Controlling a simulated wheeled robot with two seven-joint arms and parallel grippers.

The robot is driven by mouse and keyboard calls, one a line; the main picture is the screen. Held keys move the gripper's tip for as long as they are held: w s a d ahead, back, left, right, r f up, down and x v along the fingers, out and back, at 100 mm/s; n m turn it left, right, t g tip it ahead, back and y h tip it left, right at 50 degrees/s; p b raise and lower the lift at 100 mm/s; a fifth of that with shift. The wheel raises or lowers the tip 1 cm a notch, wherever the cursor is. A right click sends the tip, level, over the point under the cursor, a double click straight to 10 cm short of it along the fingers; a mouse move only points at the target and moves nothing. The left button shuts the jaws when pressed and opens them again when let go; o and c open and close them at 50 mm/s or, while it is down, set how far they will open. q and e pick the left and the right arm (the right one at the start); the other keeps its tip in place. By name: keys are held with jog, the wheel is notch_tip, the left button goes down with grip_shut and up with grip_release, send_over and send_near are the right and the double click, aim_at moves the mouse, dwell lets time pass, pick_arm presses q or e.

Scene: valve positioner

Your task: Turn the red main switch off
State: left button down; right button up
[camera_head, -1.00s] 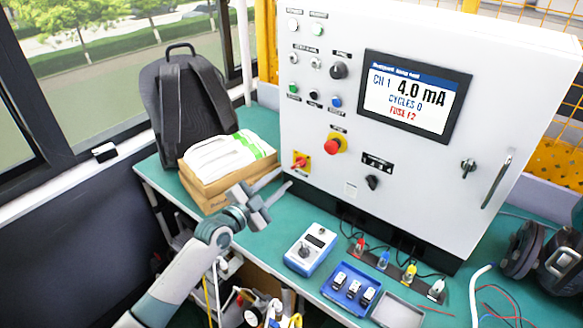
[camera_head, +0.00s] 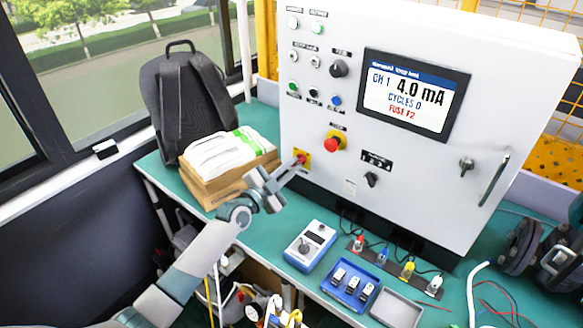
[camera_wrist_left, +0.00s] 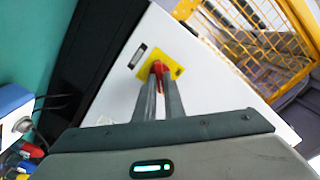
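The red main switch (camera_wrist_left: 158,68) is a red handle on a yellow square plate, low on the left of the white control cabinet. It also shows in the head view (camera_head: 301,158), partly hidden by my gripper. My left gripper (camera_head: 293,166) reaches the switch from the lower left. In the left wrist view its two fingers (camera_wrist_left: 160,82) are close together with the red handle at their tips, one on each side of it. A narrow gap shows between the fingers. My right gripper is not in view.
A red emergency button (camera_head: 332,145) on a yellow base sits right of the switch. A cardboard box (camera_head: 215,185) with white bags stands left of the gripper, before a dark backpack (camera_head: 190,100). A blue meter (camera_head: 310,246) and blue tray (camera_head: 350,287) lie on the green bench.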

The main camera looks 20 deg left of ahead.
pick_arm(q)
jog(key=shift+n, duration=0.4)
jog(key=n, duration=0.9)
jog(key=shift+n+b, duration=0.3)
jog(key=shift+n, duration=0.1)
jog(key=shift+a+n, duration=0.15)
jog(key=shift+n, duration=3.55)
jog(key=c, duration=1.8)
grip_release()
jog(key=shift+c, duration=0.2)
